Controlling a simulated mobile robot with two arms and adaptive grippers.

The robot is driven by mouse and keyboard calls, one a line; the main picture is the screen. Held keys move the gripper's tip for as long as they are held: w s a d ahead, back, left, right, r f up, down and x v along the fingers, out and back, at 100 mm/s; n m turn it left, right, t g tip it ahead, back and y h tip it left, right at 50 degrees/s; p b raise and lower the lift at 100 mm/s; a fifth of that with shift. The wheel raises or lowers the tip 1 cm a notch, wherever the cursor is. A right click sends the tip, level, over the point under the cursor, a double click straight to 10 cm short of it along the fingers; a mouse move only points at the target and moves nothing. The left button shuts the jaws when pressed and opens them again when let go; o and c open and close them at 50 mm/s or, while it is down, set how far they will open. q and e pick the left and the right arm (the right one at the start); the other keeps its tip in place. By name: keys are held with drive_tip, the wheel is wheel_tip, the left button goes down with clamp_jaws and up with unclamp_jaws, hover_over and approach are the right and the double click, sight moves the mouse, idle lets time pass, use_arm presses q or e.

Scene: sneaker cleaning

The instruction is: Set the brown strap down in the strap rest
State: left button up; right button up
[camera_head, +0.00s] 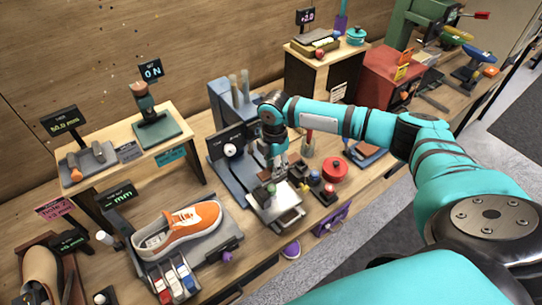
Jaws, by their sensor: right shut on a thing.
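My right gripper (276,174) points down over the grey metal stand near the middle of the table. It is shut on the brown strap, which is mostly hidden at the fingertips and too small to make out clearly. A small green knob (271,188) shows just below the fingertips. I cannot tell which of the fixtures here is the strap rest. My left gripper is not in view.
A raised wooden shelf (113,165) is behind left.

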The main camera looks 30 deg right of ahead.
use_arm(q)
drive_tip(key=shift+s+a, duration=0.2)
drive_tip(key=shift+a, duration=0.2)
use_arm(e)
drive_tip(key=shift+s+r, duration=0.1)
drive_tip(key=shift+s, duration=0.1)
drive_tip(key=shift+d, duration=0.1)
drive_tip(key=shift+w+f, duration=0.15)
drive_tip(key=shift+f, duration=0.3)
drive_tip(key=shift+f+b, duration=0.55)
drive_tip(key=shift+f, duration=0.1)
drive_tip(key=shift+f+b, duration=0.85)
drive_tip(key=shift+f, duration=0.95)
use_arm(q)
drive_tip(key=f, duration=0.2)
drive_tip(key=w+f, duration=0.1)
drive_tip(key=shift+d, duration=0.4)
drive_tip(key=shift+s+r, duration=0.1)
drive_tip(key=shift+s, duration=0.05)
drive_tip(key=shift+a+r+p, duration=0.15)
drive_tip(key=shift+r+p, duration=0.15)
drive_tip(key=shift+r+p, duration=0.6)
